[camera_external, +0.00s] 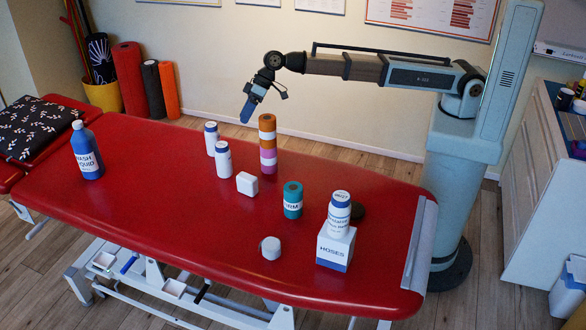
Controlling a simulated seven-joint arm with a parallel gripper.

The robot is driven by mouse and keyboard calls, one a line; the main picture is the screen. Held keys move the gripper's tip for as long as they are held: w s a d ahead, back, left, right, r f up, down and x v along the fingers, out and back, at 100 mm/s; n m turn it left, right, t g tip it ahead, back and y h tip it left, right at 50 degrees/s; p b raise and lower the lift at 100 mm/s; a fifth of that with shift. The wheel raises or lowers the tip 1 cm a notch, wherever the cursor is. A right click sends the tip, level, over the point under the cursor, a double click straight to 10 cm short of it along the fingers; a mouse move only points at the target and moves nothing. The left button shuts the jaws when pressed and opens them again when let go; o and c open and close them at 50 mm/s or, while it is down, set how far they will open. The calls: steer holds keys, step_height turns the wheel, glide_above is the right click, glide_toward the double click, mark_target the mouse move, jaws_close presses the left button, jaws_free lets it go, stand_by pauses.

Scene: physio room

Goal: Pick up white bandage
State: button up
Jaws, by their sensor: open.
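Two small white objects lie on the red treatment table (165,235). One is a white rounded block (247,184) near the middle. The other is a white roll-like piece (271,248) closer to the front edge. I cannot tell for sure which of them is the white bandage. My gripper (247,112) hangs above the far side of the table, pointing down, apart from both white objects. It is open and seems empty; its fingers are small in this view.
A blue bottle (86,152) stands left.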

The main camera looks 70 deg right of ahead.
steer(key=s+a+f+n+g+h, duration=0.1)
steer(key=s+a+n, duration=0.2)
steer(key=s+a, duration=0.5)
steer(key=s+a+f+n, duration=0.15)
steer(key=s+a, duration=0.35)
steer(key=a, duration=0.7)
steer(key=n+h, duration=0.2)
steer(key=n, duration=0.3)
glide_toward(272, 242)
steer(key=x, duration=0.4)
steer(key=shift+a+f, duration=0.3)
steer(key=shift+x, duration=2.95)
steer(key=shift+d, duration=0.15)
steer(key=c, duration=1.1)
